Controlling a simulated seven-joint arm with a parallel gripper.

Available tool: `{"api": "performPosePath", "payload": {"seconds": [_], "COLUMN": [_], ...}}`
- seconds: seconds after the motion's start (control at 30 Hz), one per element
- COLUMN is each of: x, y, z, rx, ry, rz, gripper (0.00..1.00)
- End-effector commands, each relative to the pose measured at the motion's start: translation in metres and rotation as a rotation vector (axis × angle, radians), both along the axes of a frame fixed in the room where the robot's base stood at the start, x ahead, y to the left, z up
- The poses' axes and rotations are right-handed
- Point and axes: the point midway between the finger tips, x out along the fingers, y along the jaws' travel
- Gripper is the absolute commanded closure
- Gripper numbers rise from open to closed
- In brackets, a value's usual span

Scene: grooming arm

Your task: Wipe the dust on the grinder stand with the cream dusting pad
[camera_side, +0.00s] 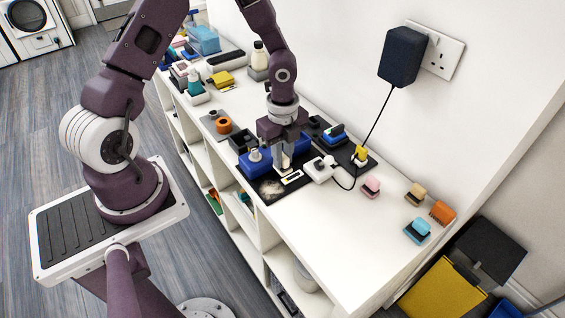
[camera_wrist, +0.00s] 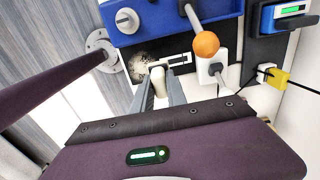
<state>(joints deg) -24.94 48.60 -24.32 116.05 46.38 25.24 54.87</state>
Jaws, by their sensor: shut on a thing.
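The grinder stand shows as a blue body (camera_wrist: 160,14) on a dark base (camera_side: 300,187), with a lever ending in an orange ball in the wrist view. Pale speckled dust (camera_wrist: 141,62) lies on the dark base in front of the blue body; it also shows in the side view (camera_side: 269,188). My gripper (camera_wrist: 158,88) is shut on the cream dusting pad (camera_wrist: 157,74), pointing down just beside the dust. The pad's underside is hidden, so I cannot tell whether it touches the base.
A white box (camera_side: 318,168) with a black cable stands right of the base. Pink (camera_side: 371,187), tan (camera_side: 416,195), orange (camera_side: 442,213) and light blue (camera_side: 418,230) blocks lie farther right. The white counter's front (camera_side: 335,240) is clear. A wall with a socket (camera_side: 442,56) rises behind.

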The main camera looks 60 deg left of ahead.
Motion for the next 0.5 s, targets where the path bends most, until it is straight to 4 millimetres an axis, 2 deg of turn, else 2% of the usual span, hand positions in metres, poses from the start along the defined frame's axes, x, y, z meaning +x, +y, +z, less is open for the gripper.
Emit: {"api": "performPosePath", "payload": {"seconds": [0.23,0.5], "x": [0.0,0.0], "y": [0.0,0.0], "z": [0.021,0.024], "rx": [0.001,0.0], "ry": [-0.001,0.0], "rz": [0.001,0.0], "gripper": [1.0,1.0]}}
